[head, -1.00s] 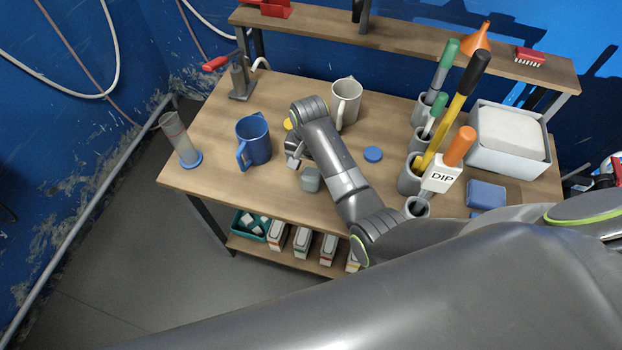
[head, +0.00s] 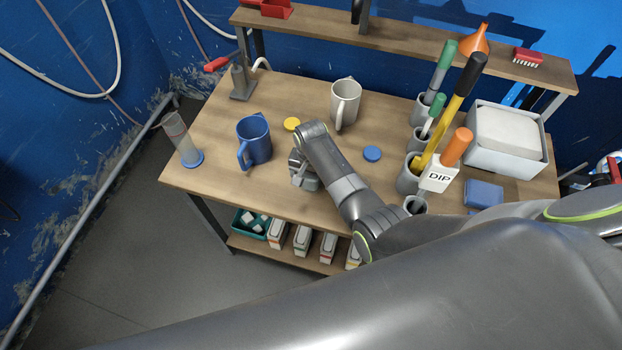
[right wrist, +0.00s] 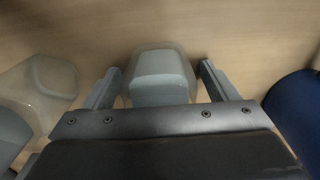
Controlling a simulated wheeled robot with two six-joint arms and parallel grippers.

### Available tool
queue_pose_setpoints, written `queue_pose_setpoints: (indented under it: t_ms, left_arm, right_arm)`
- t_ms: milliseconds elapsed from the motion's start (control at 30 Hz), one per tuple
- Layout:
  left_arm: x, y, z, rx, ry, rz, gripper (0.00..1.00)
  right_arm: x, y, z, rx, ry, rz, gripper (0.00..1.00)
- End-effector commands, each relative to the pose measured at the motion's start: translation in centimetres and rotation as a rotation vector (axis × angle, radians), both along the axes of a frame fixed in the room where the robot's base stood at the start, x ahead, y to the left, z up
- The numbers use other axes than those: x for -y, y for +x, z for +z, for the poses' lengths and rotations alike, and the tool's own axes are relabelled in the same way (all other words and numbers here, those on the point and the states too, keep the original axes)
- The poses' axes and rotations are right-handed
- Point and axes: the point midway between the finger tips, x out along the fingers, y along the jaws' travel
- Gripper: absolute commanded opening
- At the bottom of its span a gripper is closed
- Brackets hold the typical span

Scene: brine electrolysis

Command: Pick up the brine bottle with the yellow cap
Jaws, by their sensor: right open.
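No bottle that is clearly wearing a yellow cap shows. A flat yellow disc (head: 292,124) lies on the table behind my right gripper (head: 304,174); I cannot tell whether it is a cap. In the right wrist view, my right gripper (right wrist: 158,88) is open, with a finger on each side of a translucent piece with a grey block-like part (right wrist: 160,68). I cannot tell whether the fingers touch it. A second translucent piece (right wrist: 42,88) is left of the fingers. My forearm and wrist hide part of this spot in the head view. My left gripper is out of view.
A blue mug (head: 254,140) stands left of the gripper; a white mug (head: 345,101) is behind it. A blue disc (head: 372,153) and holders with tall tools (head: 411,176) are to the right. A clear cylinder (head: 177,136) stands at the left edge.

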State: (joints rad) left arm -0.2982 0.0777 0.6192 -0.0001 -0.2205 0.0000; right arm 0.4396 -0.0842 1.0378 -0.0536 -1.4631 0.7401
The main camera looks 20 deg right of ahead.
Motion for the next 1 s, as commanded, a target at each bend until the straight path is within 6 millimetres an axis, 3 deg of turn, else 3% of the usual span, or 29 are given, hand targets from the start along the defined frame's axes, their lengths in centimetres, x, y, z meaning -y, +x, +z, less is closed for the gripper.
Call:
queue_pose_setpoints:
  t_ms: [67,433,767,1000]
  left_arm:
    - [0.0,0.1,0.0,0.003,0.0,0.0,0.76]
    - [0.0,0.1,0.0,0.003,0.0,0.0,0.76]
    - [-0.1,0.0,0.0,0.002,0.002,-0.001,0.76]
    - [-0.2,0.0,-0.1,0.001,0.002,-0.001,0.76]
  right_arm:
    - [0.0,0.0,0.0,0.0,0.0,0.0,0.75]
    - [0.0,0.0,0.0,-0.001,-0.001,0.0,0.26]
    - [0.0,0.1,0.6,0.002,0.0,0.0,0.25]
    - [0.0,0.1,3.7,0.005,0.0,-0.001,0.25]
